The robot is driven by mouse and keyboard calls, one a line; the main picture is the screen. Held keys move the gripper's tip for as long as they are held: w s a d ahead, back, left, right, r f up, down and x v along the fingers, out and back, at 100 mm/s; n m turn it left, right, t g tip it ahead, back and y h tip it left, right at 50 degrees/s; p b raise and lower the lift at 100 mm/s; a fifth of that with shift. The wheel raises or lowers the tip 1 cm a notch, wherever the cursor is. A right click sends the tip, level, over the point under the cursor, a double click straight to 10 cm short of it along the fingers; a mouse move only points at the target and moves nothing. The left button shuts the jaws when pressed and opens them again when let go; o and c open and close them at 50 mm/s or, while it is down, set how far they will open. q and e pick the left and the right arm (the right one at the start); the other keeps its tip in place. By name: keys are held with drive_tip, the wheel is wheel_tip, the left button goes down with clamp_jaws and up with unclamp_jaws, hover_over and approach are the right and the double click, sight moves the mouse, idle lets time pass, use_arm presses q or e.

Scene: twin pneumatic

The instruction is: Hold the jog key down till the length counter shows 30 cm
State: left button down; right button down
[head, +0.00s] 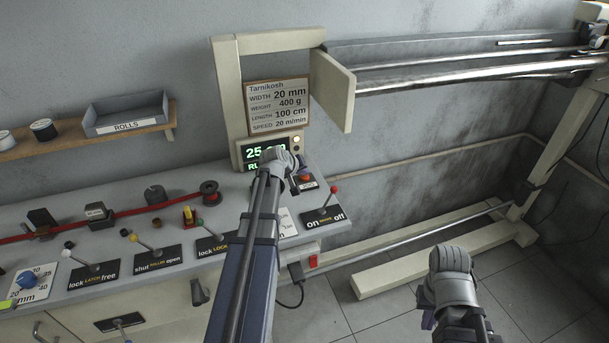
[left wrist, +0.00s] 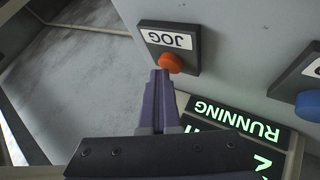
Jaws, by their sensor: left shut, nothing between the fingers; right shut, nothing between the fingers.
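The jog key is an orange-red round button (left wrist: 170,63) on a dark plate labelled JOG; it also shows in the head view (head: 306,178), partly behind my left gripper. My left gripper (left wrist: 161,72) is shut and empty, its fingertips at the button's edge and seemingly touching it. How far the key is pressed cannot be told. The length counter (head: 253,153) shows green digits starting with 25, the rest hidden by my left wrist. RUNNING (left wrist: 236,118) is lit in the left wrist view. My right gripper (head: 428,318) is shut and empty, low over the floor.
A job card (head: 278,106) above the counter reads length 100 cm. An on/off lever (head: 328,200) stands right of the jog key. Several other levers and a blue knob (head: 27,280) line the bench to the left. A blue button (left wrist: 310,103) sits near the jog plate.

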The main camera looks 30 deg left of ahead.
sight(303, 178)
use_arm(q)
drive_tip(key=shift+r+p, duration=0.85)
drive_tip(key=shift+r, duration=0.1)
wheel_tip(303, 178, up, 5)
drive_tip(key=p, duration=0.5)
drive_tip(key=shift+f, duration=0.1)
